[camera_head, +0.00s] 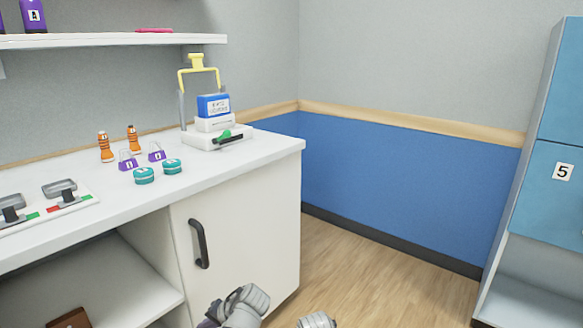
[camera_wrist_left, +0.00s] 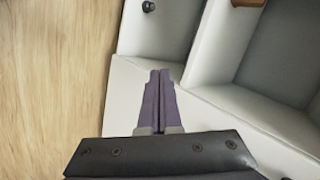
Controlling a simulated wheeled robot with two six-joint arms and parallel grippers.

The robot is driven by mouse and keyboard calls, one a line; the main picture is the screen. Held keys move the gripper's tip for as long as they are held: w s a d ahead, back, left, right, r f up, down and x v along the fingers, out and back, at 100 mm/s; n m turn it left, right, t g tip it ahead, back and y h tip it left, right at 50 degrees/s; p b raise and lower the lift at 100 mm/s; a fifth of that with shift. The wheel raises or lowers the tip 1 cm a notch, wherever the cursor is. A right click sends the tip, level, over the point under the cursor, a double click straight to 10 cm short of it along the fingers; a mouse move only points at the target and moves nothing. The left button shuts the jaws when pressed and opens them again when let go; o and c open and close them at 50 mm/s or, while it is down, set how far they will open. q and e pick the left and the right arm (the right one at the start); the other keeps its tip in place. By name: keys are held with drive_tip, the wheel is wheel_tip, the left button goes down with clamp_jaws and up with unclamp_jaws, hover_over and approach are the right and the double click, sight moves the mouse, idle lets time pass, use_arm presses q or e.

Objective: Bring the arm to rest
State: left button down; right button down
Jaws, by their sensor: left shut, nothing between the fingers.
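My left gripper (camera_wrist_left: 160,78) shows in the left wrist view with its two purple fingers pressed together. It is shut and empty. The pale front and edges of the cabinet (camera_wrist_left: 135,85) lie beyond the fingers; I cannot tell whether they touch. In the head view, grey parts of my own arms (camera_head: 240,305) show at the bottom edge, low in front of the cabinet door. No fingertips can be made out there. My right gripper is not in view.
The white counter (camera_head: 75,165) carries a device with a blue block (camera_head: 213,106) and yellow handle (camera_head: 197,62), orange bottles (camera_head: 106,147), teal round containers (camera_head: 172,166) and small purple items (camera_head: 127,160). Blue lockers (camera_head: 550,190) stand right. The wooden floor (camera_head: 385,280) between is clear.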

use_arm(q)
drive_tip(key=s+d+f+m+g+h, duration=0.1)
drive_tip(key=s+d+f+g+h, duration=0.15)
drive_tip(key=s+d, duration=0.5)
drive_tip(key=s+d+f+m+g+h, duration=0.1)
drive_tip(key=s+d+f+h, duration=0.35)
drive_tip(key=d, duration=0.65)
wheel_tip(320, 180, up, 37)
drive_tip(key=p, duration=3.6)
drive_tip(key=shift+s+a+n, duration=0.25)
drive_tip(key=shift+s+n, duration=0.05)
drive_tip(key=shift+s, duration=0.05)
